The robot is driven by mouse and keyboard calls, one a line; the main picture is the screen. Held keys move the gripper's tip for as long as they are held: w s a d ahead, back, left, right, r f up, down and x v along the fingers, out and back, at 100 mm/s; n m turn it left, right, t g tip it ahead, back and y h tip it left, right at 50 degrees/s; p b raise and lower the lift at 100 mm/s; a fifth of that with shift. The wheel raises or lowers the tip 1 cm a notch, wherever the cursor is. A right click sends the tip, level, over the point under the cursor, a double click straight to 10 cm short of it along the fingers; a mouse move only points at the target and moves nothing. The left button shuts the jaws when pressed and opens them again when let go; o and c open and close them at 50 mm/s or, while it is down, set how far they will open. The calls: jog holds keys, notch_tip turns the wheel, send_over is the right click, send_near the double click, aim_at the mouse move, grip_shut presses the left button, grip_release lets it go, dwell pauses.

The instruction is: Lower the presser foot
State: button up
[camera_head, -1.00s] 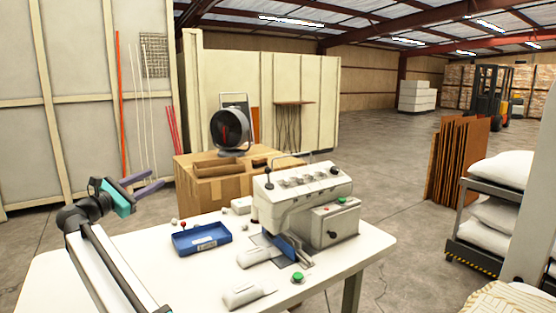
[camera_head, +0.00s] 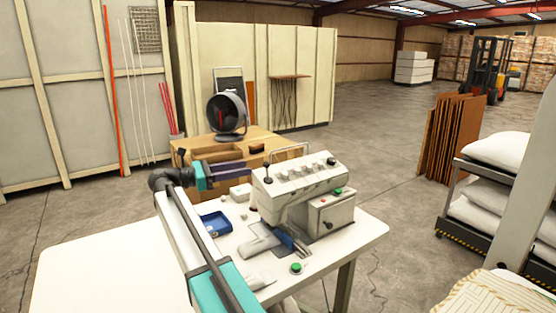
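The white sewing machine (camera_head: 300,190) stands on the white table, with a row of knobs on its sloped top. Its sewing area, with a blue part (camera_head: 296,244) under the head, is at the lower front. The presser foot itself is too small and too hidden to make out, so I cannot tell its height. My gripper (camera_head: 260,171), teal with dark purple fingers, is left of the machine head at about its height. It points right toward the head's left end. The fingers look apart and empty. I cannot tell whether they touch the machine.
A blue tray (camera_head: 216,224) lies on the table (camera_head: 100,262) left of the machine, partly behind my arm. A green button (camera_head: 296,268) sits near the front edge. The table's left part is clear.

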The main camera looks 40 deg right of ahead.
aim_at(267, 171)
dwell(0.4)
jog(key=p+x, duration=0.3)
jog(key=x, duration=1)
jog(key=shift+d, duration=0.25)
grip_shut()
